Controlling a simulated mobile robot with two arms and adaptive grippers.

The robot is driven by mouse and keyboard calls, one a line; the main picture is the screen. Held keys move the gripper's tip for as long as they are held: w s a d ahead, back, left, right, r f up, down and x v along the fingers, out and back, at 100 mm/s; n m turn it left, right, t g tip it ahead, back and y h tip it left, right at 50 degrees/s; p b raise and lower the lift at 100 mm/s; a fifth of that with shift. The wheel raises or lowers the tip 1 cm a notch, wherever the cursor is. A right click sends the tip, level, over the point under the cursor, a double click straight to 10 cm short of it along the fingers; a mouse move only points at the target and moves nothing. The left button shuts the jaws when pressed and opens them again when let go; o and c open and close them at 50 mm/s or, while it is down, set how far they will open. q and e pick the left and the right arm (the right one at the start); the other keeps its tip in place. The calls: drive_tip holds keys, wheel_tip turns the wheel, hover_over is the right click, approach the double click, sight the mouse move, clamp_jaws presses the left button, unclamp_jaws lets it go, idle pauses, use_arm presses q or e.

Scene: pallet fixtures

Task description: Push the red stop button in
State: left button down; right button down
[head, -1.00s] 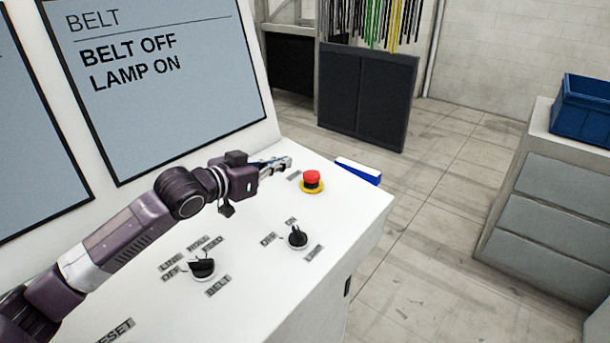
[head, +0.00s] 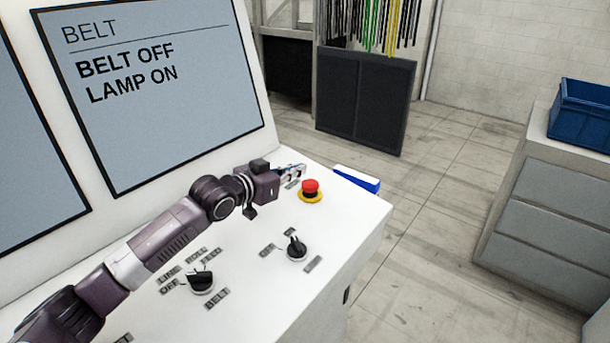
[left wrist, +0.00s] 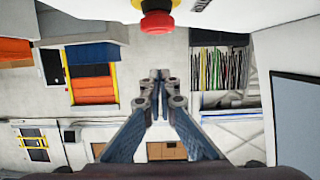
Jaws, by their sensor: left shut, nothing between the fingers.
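The red stop button (head: 310,186) sits on a yellow ring on the white console top (head: 345,225), near its far right end. It also shows in the left wrist view (left wrist: 157,20) at the top edge, partly cut off. My left gripper (head: 298,171) is shut and empty. In the head view its tip appears just behind and left of the button; I cannot tell whether they touch there. In the left wrist view the fingertips (left wrist: 155,76) show apart from the button in the picture. My right gripper is in neither view.
Two black rotary knobs, the lamp knob (head: 297,248) and the belt knob (head: 201,281), stand on the console nearer me. A screen (head: 160,90) reading BELT OFF, LAMP ON rises behind the arm. A blue and white object (head: 357,180) is by the far edge.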

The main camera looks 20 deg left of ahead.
sight(305, 187)
use_arm(q)
drive_tip(key=w+f+p, duration=0.1)
drive_tip(key=w+d+f+p, duration=0.1)
drive_tip(key=w+f, duration=0.1)
drive_tip(key=shift+d+f, duration=0.1)
drive_tip(key=shift+f, duration=0.2)
drive_tip(key=shift+f+p, duration=0.3)
drive_tip(key=shift+f, duration=0.25)
drive_tip(key=shift+f, duration=0.1)
